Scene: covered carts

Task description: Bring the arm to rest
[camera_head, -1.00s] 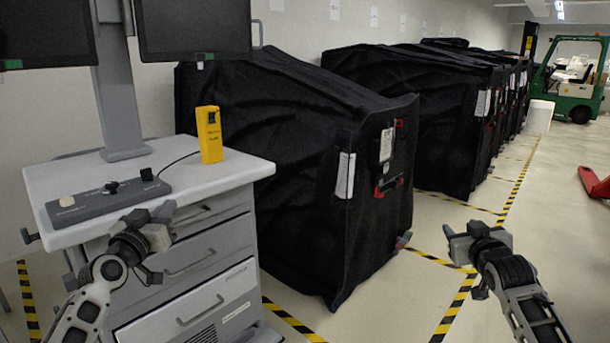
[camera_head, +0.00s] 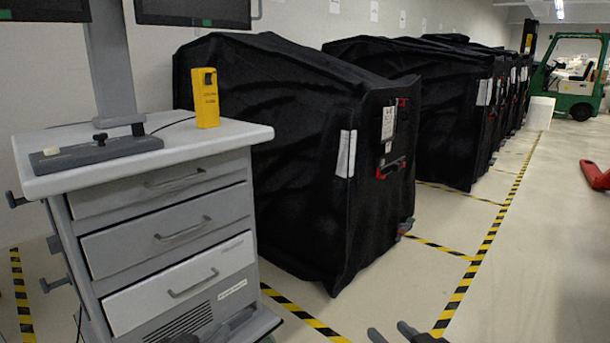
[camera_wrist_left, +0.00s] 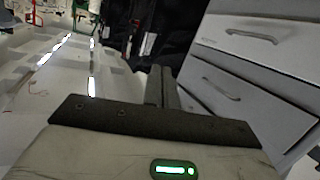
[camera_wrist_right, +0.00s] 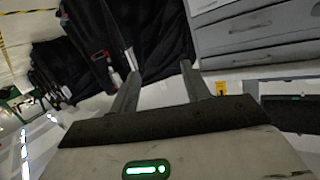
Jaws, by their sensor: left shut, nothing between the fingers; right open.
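My left gripper (camera_wrist_left: 163,88) is shut and empty in the left wrist view, its two fingers together, with the grey drawer cabinet to its right. In the head view only a dark bit at the bottom edge, in front of the cabinet, may belong to it. My right gripper (camera_wrist_right: 157,88) is open and empty in the right wrist view, its fingers spread apart. In the head view its fingertips (camera_head: 405,333) just show at the bottom edge, over the floor. Most of both arms is out of the head view.
A grey drawer cabinet (camera_head: 165,240) with a yellow device (camera_head: 205,98) on top stands at the left. Black covered carts (camera_head: 300,150) line the wall. A green forklift (camera_head: 575,75) and a red object (camera_head: 594,174) are at the right.

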